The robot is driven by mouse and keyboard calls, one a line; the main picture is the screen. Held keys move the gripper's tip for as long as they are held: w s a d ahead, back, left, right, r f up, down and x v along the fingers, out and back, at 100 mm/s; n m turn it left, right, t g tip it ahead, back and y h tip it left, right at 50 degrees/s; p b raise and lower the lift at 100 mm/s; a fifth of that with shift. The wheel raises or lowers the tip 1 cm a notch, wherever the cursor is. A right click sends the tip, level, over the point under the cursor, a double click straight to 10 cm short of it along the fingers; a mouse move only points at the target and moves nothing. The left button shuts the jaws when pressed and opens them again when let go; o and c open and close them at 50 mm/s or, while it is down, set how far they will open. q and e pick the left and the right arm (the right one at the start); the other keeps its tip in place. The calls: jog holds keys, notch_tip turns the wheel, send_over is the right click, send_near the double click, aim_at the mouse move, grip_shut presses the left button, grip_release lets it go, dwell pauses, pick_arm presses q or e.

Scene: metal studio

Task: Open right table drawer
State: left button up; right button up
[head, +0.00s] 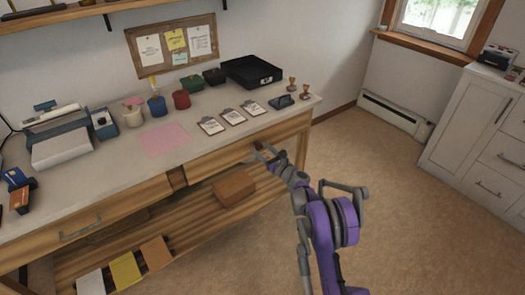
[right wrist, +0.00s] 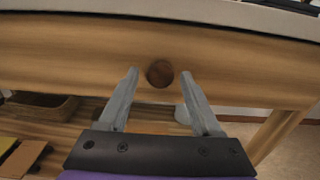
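The right table drawer (head: 215,163) is a light wood front under the grey tabletop in the head view, and it looks shut. In the right wrist view the wood front (right wrist: 70,60) runs across the picture. A round dark brown spot, which looks like a knob (right wrist: 160,73), sits on it between my fingertips. My right gripper (head: 266,153) is at the drawer front in the head view. It is open in the right wrist view (right wrist: 160,80), with one finger on each side of the knob and apart from it. My left gripper is not in view.
The left drawer (head: 85,228) has a metal bar handle. A brown box (head: 234,188) and folders (head: 125,271) lie on the lower shelf. Clipboards (head: 233,117), stamps and a black tray (head: 251,72) stand on the tabletop. The floor (head: 400,220) to the right is clear.

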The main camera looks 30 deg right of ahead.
grip_shut()
dwell(1.2)
